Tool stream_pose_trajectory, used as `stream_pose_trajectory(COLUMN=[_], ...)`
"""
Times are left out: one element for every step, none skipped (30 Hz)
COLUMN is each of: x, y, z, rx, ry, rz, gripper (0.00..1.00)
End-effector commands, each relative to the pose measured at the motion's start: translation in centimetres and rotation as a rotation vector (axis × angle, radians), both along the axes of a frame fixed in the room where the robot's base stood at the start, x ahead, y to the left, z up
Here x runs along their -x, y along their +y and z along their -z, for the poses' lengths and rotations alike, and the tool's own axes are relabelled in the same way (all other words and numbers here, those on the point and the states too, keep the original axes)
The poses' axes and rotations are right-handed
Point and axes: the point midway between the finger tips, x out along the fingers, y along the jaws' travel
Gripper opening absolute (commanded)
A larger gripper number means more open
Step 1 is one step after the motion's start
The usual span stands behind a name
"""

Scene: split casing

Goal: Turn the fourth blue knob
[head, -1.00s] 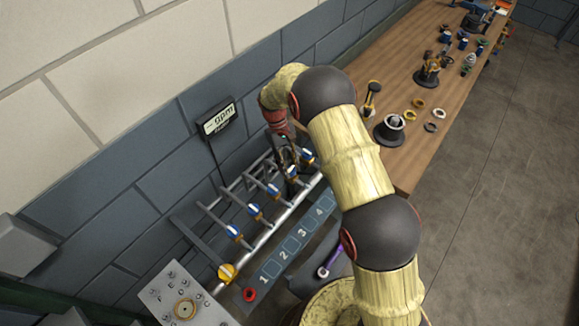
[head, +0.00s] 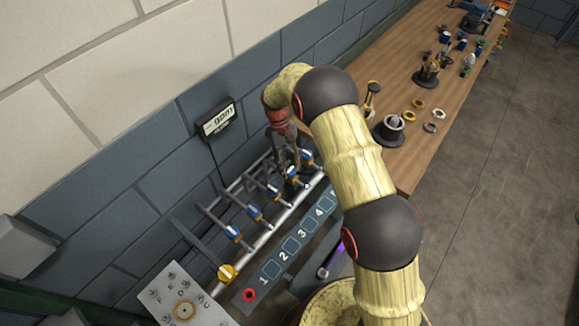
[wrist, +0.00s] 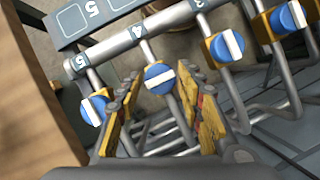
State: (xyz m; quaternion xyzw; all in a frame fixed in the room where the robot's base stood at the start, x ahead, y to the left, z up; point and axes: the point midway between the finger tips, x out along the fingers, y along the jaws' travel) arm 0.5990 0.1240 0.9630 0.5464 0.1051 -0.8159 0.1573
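The fourth blue knob (wrist: 159,78) has a white bar across its face and sits on a pipe beside the label 4. In the wrist view its bar lies nearly crosswise, slightly tilted. My gripper (wrist: 158,88) is open, with one yellow-padded finger on each side of this knob; I cannot tell whether either touches it. In the head view my gripper (head: 288,160) is over the far part of the pipe row. The fifth knob (wrist: 96,110) is just left of the left finger. The third knob (wrist: 228,45) is to the right, its bar more upright.
Another blue knob (wrist: 288,18) is farther right. A numbered panel (head: 290,245) runs along the pipe. A yellow knob (head: 227,273) and a red ring (head: 250,295) are at the near end. A gpm display (head: 218,120) hangs by the wall. A wooden bench (head: 410,160) holds several parts.

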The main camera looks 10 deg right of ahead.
Motion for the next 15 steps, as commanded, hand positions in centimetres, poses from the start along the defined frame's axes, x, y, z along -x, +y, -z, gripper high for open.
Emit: stream_pose_trajectory(x=[0.03, 0.04, 0.05, 0.06, 0.06, 0.07, 0.07, 0.08, 0.08, 0.08, 0.09, 0.07, 0.05, 0.0, -0.12], y=[-0.01, -0.02, -0.02, -0.01, -0.01, -0.02, -0.02, -0.02, -0.02, -0.02, -0.02, -0.02, -0.01, 0.01, 0.06], z=[0.03, 0.03, 0.04, 0.05, 0.05, 0.05, 0.05, 0.06, 0.06, 0.06, 0.06, 0.05, -0.02, -0.13, -0.36], rx=[0.0, 0.0, 0.0, 0.001, 0.001, 0.001, 0.0, 0.0, 0.0, 0.0, 0.0, 0.0, 0.0, 0.0, 0.0], ry=[0.001, 0.001, 0.001, 0.002, 0.002, 0.002, 0.002, 0.002, 0.002, 0.002, 0.002, 0.002, 0.002, 0.002, 0.001], rz=[0.0, 0.0, 0.0, 0.0, 0.0, 0.0, -0.001, -0.001, -0.001, -0.001, -0.001, -0.001, -0.001, -0.001, -0.001], gripper=[0.42, 0.44, 0.46, 0.48, 0.48, 0.48, 0.48, 0.48, 0.48, 0.48, 0.48, 0.48, 0.48, 0.48, 0.48])
